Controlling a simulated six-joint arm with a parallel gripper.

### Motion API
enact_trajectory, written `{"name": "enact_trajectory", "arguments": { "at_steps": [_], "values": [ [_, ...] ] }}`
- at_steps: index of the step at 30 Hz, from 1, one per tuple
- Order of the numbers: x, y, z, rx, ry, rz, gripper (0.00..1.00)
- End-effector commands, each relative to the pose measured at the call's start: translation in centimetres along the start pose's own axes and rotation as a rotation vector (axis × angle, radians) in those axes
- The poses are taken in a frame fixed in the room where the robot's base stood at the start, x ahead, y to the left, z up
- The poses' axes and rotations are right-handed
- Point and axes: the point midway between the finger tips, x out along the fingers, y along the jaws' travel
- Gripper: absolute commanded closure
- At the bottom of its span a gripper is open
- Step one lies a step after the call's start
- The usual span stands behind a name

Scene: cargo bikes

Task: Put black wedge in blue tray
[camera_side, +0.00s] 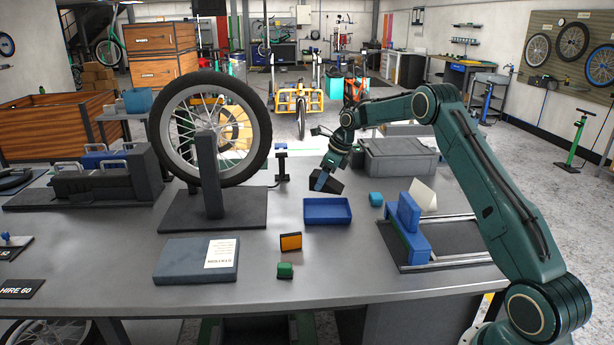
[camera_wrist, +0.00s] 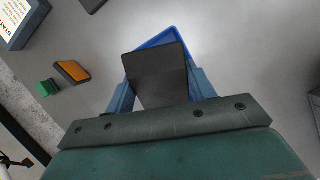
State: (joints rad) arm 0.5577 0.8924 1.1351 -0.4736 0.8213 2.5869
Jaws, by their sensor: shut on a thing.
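The black wedge (camera_side: 331,182) is held in my gripper (camera_side: 323,178), above the table and over the far right side of the blue tray. In the wrist view the black wedge (camera_wrist: 158,75) sits between the two blue fingers of my gripper (camera_wrist: 160,92), which is shut on it. The blue tray (camera_side: 327,221) is a shallow open box on the grey table and looks empty in the side view. In the wrist view part of the blue tray (camera_wrist: 172,36) shows beyond the wedge, which hides most of it.
An orange block (camera_side: 291,242) and a green block (camera_side: 285,270) lie in front. A bike wheel on a stand (camera_side: 210,175) is at left. A grey lidded bin (camera_side: 398,157) is behind.

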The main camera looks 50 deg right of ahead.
Motion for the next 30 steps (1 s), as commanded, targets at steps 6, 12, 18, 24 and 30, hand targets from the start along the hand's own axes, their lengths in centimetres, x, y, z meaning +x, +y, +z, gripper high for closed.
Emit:
{"name": "enact_trajectory", "arguments": {
  "at_steps": [6,12,18,24,30],
  "values": [
    [3.2,0.0,-1.3,0.0,-0.001,0.0,0.74],
    [4.2,0.0,-1.7,0.0,-0.001,-0.001,0.74],
    [4.4,0.0,-1.8,0.0,-0.001,-0.001,0.74],
    [6.2,0.0,-2.6,0.001,0.0,0.001,0.74],
    [8.0,0.0,-3.3,0.0,-0.001,0.0,0.74]
  ]
}}
